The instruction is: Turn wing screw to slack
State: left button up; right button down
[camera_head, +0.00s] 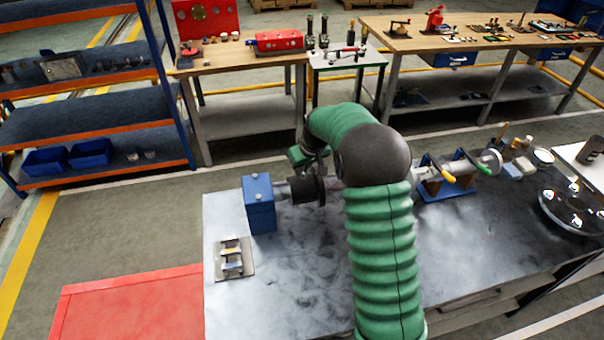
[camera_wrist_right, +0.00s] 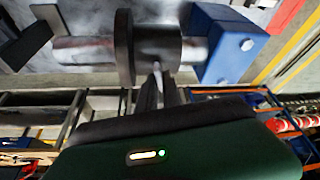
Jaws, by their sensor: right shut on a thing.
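A blue bearing block (camera_head: 259,208) stands on the grey bench top, with a steel shaft (camera_head: 283,193) running right from it into a dark round collar (camera_head: 306,188). In the right wrist view the block (camera_wrist_right: 228,45) and the flanged collar (camera_wrist_right: 126,48) show close up. A small pale wing screw (camera_wrist_right: 157,68) sits at the collar's edge, mostly hidden between the fingers. My right gripper (camera_wrist_right: 159,88) is shut on it; in the head view this gripper (camera_head: 318,170) is at the collar's far side, its fingertips largely hidden. My left gripper is not in view.
A small plate with metal pieces (camera_head: 234,260) lies at the bench's left end. A blue stand (camera_head: 446,188) with yellow and green handles is to the right, near a round dark flange (camera_head: 575,210). My green arm covers the bench's middle.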

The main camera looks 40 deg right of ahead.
jog(key=n, duration=0.1)
jog(key=n+y, duration=0.1)
jog(key=shift+w+d+r+n, duration=0.15)
jog(key=shift+d+n, duration=0.1)
jog(key=shift+n, duration=0.15)
jog(key=n+y, duration=0.1)
jog(key=n, duration=0.1)
jog(key=shift+n, duration=0.4)
jog(key=n+y+p, duration=0.1)
jog(key=n, duration=0.2)
jog(key=shift+w+d+r+p, duration=0.1)
jog(key=shift+p, duration=0.2)
jog(key=shift+n+g+y+p, duration=0.5)
jog(key=shift+n+y+p, duration=0.25)
jog(key=shift+n, duration=0.95)
jog(key=shift+f, duration=0.2)
jog(key=c, duration=1.6)
grip_release()
jog(key=shift+w+f, duration=0.1)
jog(key=shift+o, duration=0.4)
jog(key=shift+w+f, duration=0.1)
